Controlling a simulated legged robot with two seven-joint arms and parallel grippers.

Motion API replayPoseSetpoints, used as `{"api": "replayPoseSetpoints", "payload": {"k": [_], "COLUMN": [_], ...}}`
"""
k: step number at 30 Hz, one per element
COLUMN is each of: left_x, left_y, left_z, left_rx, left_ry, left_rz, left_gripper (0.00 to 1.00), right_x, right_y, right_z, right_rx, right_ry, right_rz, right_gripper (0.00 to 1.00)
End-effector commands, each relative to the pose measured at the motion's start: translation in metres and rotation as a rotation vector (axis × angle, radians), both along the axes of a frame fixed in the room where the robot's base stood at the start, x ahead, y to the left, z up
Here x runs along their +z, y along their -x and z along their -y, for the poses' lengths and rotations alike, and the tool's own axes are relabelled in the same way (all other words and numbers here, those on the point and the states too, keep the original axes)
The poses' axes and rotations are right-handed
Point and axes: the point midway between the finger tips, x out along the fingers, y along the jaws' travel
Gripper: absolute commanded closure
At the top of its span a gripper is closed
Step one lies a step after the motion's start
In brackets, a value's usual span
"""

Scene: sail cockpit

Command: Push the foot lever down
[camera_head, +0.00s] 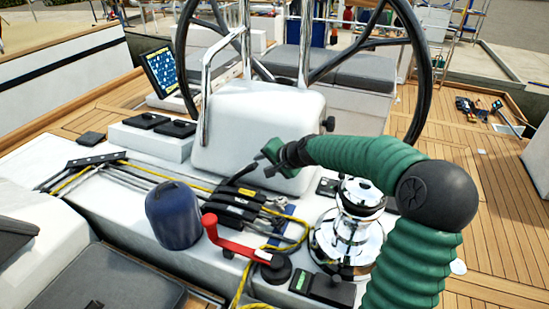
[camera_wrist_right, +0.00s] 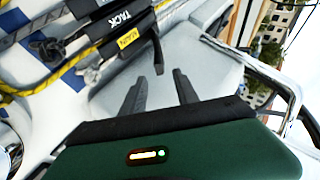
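A bank of black rope clutches (camera_head: 240,203) sits on the white cockpit top. One black lever (camera_head: 241,171) stands raised at its far end; in the right wrist view a dark lever (camera_wrist_right: 157,52) points toward my fingers. I cannot read a "foot" label on it; the neighbouring levers read "TACK" (camera_wrist_right: 118,20) and "MAIN" (camera_wrist_right: 128,40) and lie flat. My right gripper (camera_head: 264,157) is just beyond the raised lever's tip. In the wrist view its two fingers (camera_wrist_right: 156,88) are apart with nothing between them, the lever tip just ahead. My left gripper is out of view.
A red winch handle (camera_head: 235,238), a dark blue cylinder (camera_head: 173,215) and a chrome winch (camera_head: 347,230) stand around the clutches. The white pedestal (camera_head: 258,125) with the wheel (camera_head: 418,75) rises close behind my gripper. Yellow and grey ropes run through the clutches.

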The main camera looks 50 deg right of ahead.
Motion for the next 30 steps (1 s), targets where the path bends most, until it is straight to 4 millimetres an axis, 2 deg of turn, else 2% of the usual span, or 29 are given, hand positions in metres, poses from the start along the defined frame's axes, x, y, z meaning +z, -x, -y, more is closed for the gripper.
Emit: {"api": "replayPoseSetpoints", "payload": {"k": [1,3,9,20,23,26,29,30], "left_x": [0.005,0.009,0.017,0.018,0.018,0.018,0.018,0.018], "left_y": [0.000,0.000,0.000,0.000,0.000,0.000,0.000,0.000], "left_z": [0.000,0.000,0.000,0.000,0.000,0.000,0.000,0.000], "left_rx": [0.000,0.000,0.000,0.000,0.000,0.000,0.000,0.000], "left_ry": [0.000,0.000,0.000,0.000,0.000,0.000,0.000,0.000], "left_rz": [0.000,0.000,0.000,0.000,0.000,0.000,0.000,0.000], "left_gripper": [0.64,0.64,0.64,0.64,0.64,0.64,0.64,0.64], "right_x": [0.011,0.022,0.041,0.045,0.042,0.024,-0.011,-0.027], "right_y": [0.012,0.024,0.047,0.053,0.053,0.048,0.047,0.049], "right_z": [0.001,0.000,-0.004,-0.007,-0.009,-0.032,-0.078,-0.099], "right_rx": [-0.006,-0.007,-0.003,0.001,0.008,0.067,0.191,0.251], "right_ry": [0.001,0.001,-0.001,-0.001,0.000,0.017,0.064,0.089], "right_rz": [-0.001,-0.001,-0.001,-0.001,-0.008,-0.058,-0.158,-0.206], "right_gripper": [0.64,0.64,0.64,0.64,0.74,0.87,1.00,1.00]}}
